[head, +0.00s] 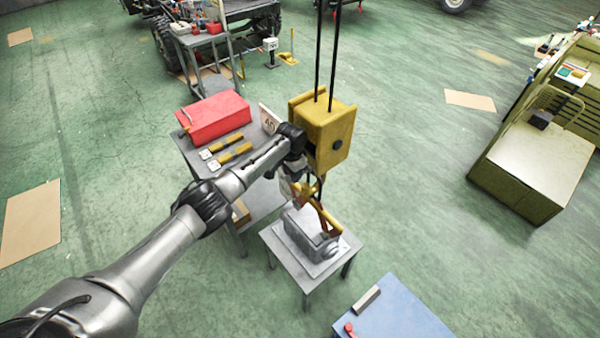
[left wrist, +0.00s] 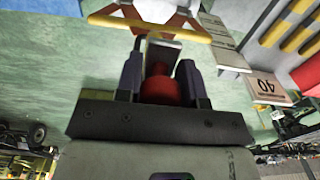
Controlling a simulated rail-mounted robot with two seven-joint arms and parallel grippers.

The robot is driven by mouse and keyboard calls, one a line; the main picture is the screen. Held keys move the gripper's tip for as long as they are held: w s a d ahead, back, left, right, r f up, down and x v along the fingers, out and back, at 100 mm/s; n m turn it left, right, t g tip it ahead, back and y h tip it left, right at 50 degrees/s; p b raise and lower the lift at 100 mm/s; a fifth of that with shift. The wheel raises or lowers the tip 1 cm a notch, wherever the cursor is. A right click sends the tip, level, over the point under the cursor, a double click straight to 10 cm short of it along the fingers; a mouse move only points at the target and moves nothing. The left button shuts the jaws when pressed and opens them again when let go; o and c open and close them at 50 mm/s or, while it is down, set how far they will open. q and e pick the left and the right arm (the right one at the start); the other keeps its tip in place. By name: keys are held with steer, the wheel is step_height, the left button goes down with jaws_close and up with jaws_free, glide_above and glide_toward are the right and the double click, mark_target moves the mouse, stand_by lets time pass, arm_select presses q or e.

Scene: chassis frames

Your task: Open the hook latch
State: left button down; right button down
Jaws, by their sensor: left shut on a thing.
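The yellow hook block (head: 322,130) hangs from two dark cables. Its hook (head: 308,190) hangs below, above a grey machine part, partly hidden by my arm. My left gripper (left wrist: 160,82) is at the hook, with its fingers on both sides of a red rounded part (left wrist: 160,90) and shut on it. A grey plate-like piece (left wrist: 163,50) shows just beyond the red part. I cannot tell whether either is the latch. A yellow bar (left wrist: 150,27) with orange straps crosses beyond the fingertips. My right gripper is in neither view.
The grey machine part (head: 308,235) sits on a small table (head: 278,251). A blue surface (head: 400,312) is at front right. Green floor is open to the right.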

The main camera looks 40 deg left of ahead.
arm_select(q)
steer(key=shift+r+g, duration=0.15)
steer(key=shift+g, duration=0.15)
steer(key=shift+w, duration=0.1)
steer(key=c, duration=0.8)
jaws_free()
steer(key=shift+o, duration=0.2)
steer(key=shift+r, duration=0.1)
step_height(320, 180, up, 14)
steer(key=b, duration=0.1)
steer(key=shift+w+f, duration=0.2)
steer(key=shift+w, duration=0.15)
steer(key=shift+d, duration=0.1)
